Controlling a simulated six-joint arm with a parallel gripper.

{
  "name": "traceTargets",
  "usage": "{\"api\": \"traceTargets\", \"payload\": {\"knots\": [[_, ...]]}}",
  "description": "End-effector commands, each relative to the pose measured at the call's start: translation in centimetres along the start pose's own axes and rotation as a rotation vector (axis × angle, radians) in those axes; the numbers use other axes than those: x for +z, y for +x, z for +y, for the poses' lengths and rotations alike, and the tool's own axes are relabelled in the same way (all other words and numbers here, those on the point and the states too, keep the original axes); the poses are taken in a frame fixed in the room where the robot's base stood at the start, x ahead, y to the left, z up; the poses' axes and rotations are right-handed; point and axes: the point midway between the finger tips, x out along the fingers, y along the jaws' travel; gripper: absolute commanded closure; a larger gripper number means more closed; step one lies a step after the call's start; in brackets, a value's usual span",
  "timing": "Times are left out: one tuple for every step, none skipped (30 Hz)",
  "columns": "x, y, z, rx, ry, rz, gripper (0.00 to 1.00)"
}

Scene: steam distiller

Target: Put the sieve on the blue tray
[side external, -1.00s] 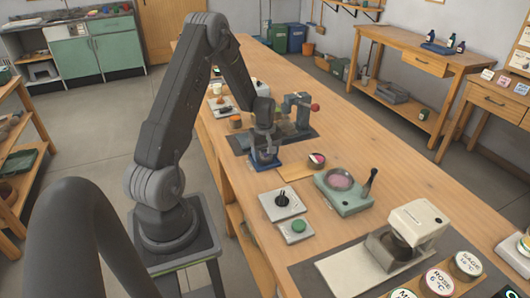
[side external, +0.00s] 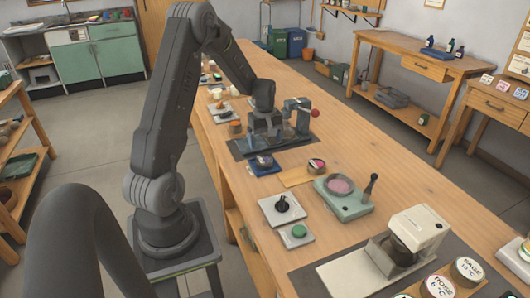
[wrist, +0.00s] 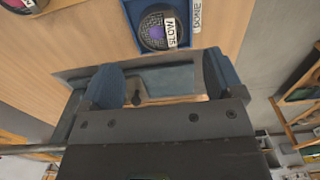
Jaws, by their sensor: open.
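The blue tray (side external: 275,171) lies on the bench in the side view, and part of it shows at the top of the wrist view (wrist: 141,8). A round dark sieve (side external: 264,160) with a purple mesh sits on it.
A press-like device with a red knob (side external: 314,113) stands close to the right of my gripper on a dark mat (side external: 240,149). A pink-filled tub (side external: 317,164) and a green scale-like unit (side external: 345,204) stand nearer.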

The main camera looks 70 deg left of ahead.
Motion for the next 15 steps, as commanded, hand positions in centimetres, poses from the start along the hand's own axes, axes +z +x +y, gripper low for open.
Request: {"api": "traceTargets", "payload": {"knots": [[-0.1, -1.1, 0.1, 0.004, 0.000, 0.004, 0.13], [0.0, -1.6, 0.0, 0.003, 0.000, 0.003, 0.13], [0.0, -2.3, 0.0, 0.003, 0.000, 0.003, 0.13], [0.0, -2.7, 0.0, 0.002, 0.000, 0.003, 0.13], [0.0, -3.1, 0.0, 0.002, 0.000, 0.002, 0.13], [-0.1, -3.6, 0.1, 0.002, 0.000, 0.002, 0.13], [0.0, -3.9, 0.0, 0.001, 0.000, 0.002, 0.13], [0.0, -4.1, 0.0, 0.001, 0.000, 0.001, 0.13], [0.0, -4.4, 0.0, 0.001, 0.001, 0.001, 0.13], [0.1, -4.6, 0.1, 0.002, 0.005, 0.002, 0.13], [0.3, -4.9, 0.1, 0.004, 0.013, 0.004, 0.13], [0.8, -5.5, 0.2, 0.009, 0.033, 0.009, 0.13], [1.4, -6.0, 0.4, 0.014, 0.056, 0.013, 0.13], [2.1, -6.7, 0.5, 0.021, 0.086, 0.021, 0.13], [3.4, -7.7, 0.7, 0.034, 0.138, 0.033, 0.13]]}}
